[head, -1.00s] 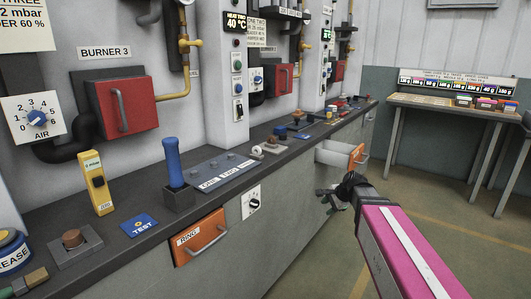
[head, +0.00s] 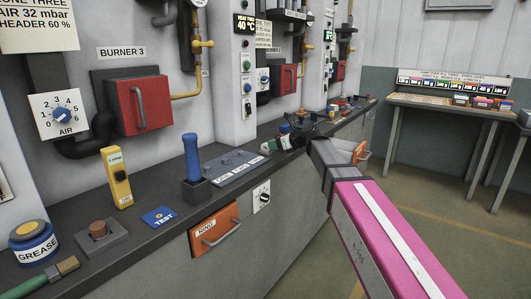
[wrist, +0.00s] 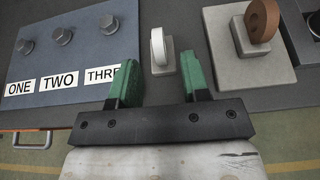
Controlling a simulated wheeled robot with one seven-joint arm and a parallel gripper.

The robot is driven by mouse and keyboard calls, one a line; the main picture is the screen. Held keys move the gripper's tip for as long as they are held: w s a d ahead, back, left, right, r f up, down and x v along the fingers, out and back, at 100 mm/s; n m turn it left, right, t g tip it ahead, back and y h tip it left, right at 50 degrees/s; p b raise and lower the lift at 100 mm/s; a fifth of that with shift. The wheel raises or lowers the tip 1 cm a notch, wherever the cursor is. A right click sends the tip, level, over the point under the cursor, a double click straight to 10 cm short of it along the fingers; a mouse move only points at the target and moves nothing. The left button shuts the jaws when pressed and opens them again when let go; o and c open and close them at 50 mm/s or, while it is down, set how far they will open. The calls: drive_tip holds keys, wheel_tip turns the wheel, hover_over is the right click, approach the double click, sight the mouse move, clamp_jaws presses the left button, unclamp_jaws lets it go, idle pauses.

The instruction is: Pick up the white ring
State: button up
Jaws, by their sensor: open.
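The white ring (wrist: 158,46) stands upright on a small pale block on the dark counter, seen nearly edge-on in the wrist view. My gripper (wrist: 160,62) is open, with its two green fingers apart. The ring lies ahead of the gap between them, roughly centred, and nothing is held. In the head view my gripper (head: 281,145) is over the counter beside the labelled plate. The ring is hard to make out there among the fingers.
A brown ring (wrist: 262,20) on a pale block stands close to the right of the white ring. The bolted plate (wrist: 70,50) marked ONE, TWO is to the left. An orange-fronted drawer (head: 213,230) sits below the counter. Another drawer (head: 361,154) stands open behind my arm.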

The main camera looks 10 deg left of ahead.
sight(264, 145)
drive_tip(key=x, duration=0.6)
drive_tip(key=shift+w+a, duration=0.2)
drive_tip(key=shift+a, duration=0.2)
clamp_jaws()
